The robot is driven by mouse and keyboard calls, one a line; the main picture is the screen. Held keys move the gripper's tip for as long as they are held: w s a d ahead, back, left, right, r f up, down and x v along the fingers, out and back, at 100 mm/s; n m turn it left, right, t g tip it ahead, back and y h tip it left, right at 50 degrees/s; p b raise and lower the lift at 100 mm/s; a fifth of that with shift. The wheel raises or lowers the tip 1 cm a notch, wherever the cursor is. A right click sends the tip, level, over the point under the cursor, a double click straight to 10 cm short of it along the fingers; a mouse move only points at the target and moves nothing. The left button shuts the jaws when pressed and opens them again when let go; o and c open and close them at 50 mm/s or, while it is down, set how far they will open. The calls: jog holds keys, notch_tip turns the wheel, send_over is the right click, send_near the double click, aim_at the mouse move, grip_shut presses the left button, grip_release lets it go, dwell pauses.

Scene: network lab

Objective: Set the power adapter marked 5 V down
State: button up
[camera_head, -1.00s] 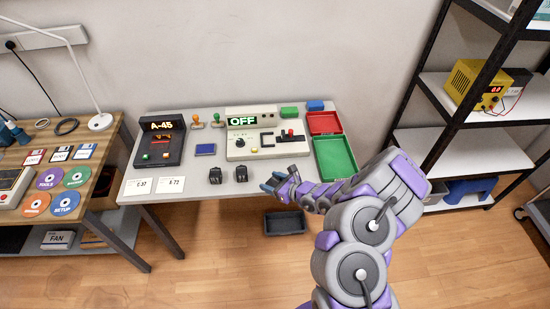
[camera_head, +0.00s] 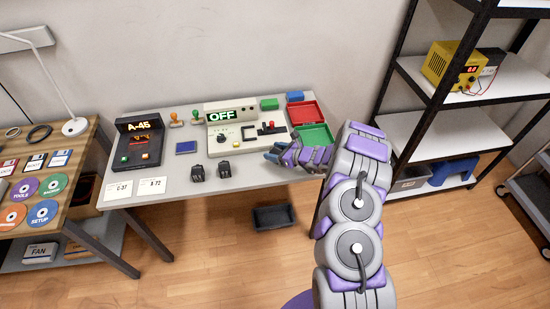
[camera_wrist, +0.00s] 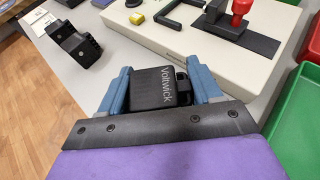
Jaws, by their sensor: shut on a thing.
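My gripper (camera_head: 274,155) is over the right front part of the grey table (camera_head: 175,201), just in front of the beige console. In the wrist view, its blue fingers (camera_wrist: 161,90) are shut on a black power adapter (camera_wrist: 150,86) lettered "Voltwick". No 5 V mark shows on the side I see. I cannot tell whether the adapter touches the table. Two other black adapters stand on the table to the left, one at the left (camera_head: 197,173) and one beside it (camera_head: 224,169); their markings are too small to read.
The beige console (camera_head: 222,137) with the "OFF" display stands behind my gripper. A green tray (camera_head: 318,136) and a red tray (camera_head: 304,113) lie to the right. Cards marked C-37 (camera_head: 118,190) and B-72 (camera_head: 152,184) lie front left. A dark bin (camera_head: 275,218) is on the floor.

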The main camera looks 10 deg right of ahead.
notch_tip(320, 180, down, 4)
jog(key=shift+r+b, duration=0.2)
jog(key=shift+b, duration=0.25)
jog(key=shift+r, duration=0.15)
jog(key=o, duration=1.2)
jog(key=shift+c, duration=0.2)
